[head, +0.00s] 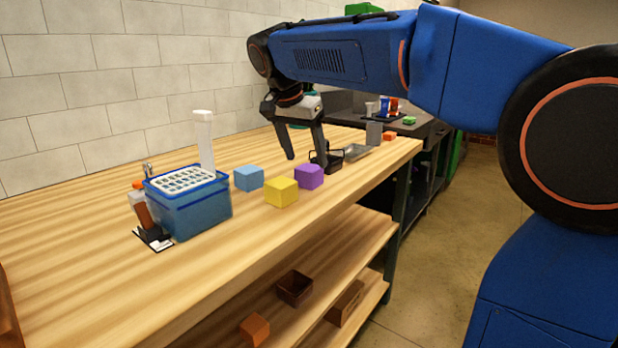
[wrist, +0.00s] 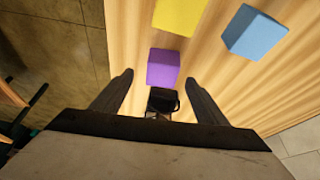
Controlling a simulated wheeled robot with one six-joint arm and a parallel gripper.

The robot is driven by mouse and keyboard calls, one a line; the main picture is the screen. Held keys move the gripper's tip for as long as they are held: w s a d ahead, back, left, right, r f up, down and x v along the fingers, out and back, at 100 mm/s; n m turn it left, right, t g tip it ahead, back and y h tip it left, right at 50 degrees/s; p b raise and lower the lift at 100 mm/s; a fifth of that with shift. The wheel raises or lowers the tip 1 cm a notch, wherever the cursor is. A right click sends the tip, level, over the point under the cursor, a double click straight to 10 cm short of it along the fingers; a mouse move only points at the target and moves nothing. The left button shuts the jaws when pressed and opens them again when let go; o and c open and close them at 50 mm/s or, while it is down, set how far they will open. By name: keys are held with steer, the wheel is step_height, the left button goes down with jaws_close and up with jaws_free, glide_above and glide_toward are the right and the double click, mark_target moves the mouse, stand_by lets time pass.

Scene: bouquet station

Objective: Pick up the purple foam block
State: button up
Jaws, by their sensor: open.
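The purple foam block (head: 309,176) sits on the wooden table, just behind and to the right of the yellow block (head: 281,192). My gripper (head: 306,156) is open and above the table, near the purple block and beyond it as seen from the head camera. In the wrist view the purple block (wrist: 163,68) lies ahead of the gap between my open fingers (wrist: 158,84), with nothing held. A small black object (wrist: 162,100) lies close to the purple block, between the fingers in that view.
A blue block (head: 248,178) and a blue bin with a white slotted top (head: 188,205) stand to the left. A tall pale column (head: 204,140) stands behind the bin. The table's front edge is bare.

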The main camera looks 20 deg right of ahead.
mark_target(309, 167)
steer(key=shift+w+x, duration=0.15)
steer(key=shift+x, duration=1.4)
steer(key=shift+w+x, duration=0.15)
steer(key=shift+x, duration=1.35)
steer(key=shift+r, duration=0.1)
steer(key=shift+c, duration=0.7)
steer(key=c, duration=1)
